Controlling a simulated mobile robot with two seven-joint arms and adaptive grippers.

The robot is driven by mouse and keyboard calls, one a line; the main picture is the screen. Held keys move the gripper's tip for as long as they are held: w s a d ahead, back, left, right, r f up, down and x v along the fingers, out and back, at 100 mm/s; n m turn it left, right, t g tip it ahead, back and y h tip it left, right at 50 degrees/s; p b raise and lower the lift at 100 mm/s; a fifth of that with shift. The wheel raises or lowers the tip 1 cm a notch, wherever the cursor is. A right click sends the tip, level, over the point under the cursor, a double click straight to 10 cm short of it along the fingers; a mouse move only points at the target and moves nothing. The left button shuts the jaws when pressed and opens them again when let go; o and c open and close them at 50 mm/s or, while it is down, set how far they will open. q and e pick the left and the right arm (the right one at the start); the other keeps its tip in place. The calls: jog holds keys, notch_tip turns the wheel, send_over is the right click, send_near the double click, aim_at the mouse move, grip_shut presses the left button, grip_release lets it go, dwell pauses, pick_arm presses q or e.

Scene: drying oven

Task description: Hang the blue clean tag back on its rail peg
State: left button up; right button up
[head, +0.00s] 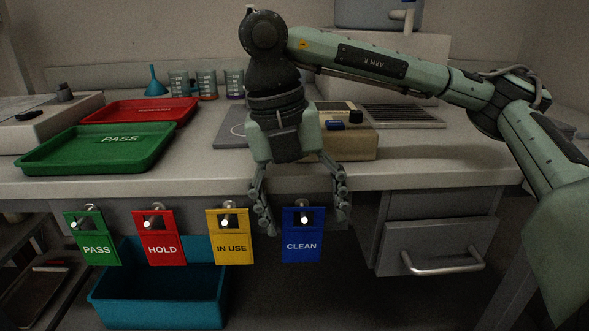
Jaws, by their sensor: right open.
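The blue CLEAN tag (301,250) hangs upright under the bench's front edge, the rightmost in a row of tags. A light peg end shows in its upper opening, so it appears to be on its peg. My right gripper (304,217) points down from above with its fingers spread, one on each side of the tag's upper part. Gaps show between the fingers and the tag, and nothing is held. The rail behind the tags is hard to make out. My left gripper is not in view.
The yellow IN USE tag (230,250) hangs just left of my right gripper. The red HOLD tag (163,250) and green PASS tag (96,249) hang farther left. A teal bin (160,300) is below. A drawer handle (440,268) sticks out at the right.

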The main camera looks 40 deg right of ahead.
jog(key=v, duration=0.9)
